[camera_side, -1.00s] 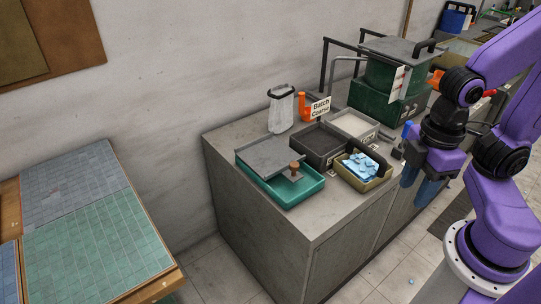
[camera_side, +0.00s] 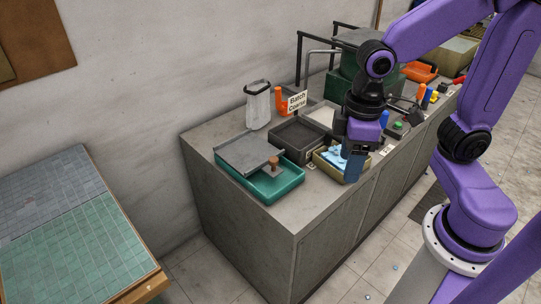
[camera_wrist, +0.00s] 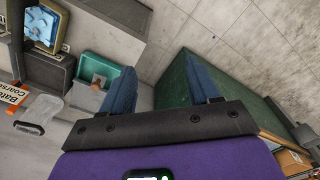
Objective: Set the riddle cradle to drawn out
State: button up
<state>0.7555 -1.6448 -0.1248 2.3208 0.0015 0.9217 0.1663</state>
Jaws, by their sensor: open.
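A grey plate (camera_side: 248,152) lies over a teal tray (camera_side: 285,187) at the near left of the worktop. A brown knob (camera_side: 273,162) stands by its front right corner. Behind, a dark green box (camera_side: 389,84) stands near black rails (camera_side: 299,60). No label tells me which is the riddle cradle. My gripper (camera_side: 352,172) is open and empty. In the side view it overlaps the olive bin (camera_side: 323,161) of pale blue pieces; I cannot tell whether it touches. In the wrist view its fingers (camera_wrist: 157,62) point past the teal tray (camera_wrist: 122,70), with nothing between them.
A dark bin (camera_side: 286,143) with a "Batch Coarse" sign (camera_side: 298,101) and a pale container (camera_side: 257,106) stand beside the tray. An orange item (camera_side: 281,99) is behind. Blue, orange and green-topped items stand right of my gripper. A tiled table (camera_side: 75,235) is at left.

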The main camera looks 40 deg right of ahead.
jog(key=w+a+m, duration=0.1)
jog(key=w+m, duration=0.3)
jog(key=w, duration=0.5)
jog(key=m, duration=1.3)
send_over(274, 159)
notch_tip(274, 159, down, 6)
jog(key=f, duration=0.1)
notch_tip(274, 159, down, 17)
jog(key=shift+r, duration=0.1)
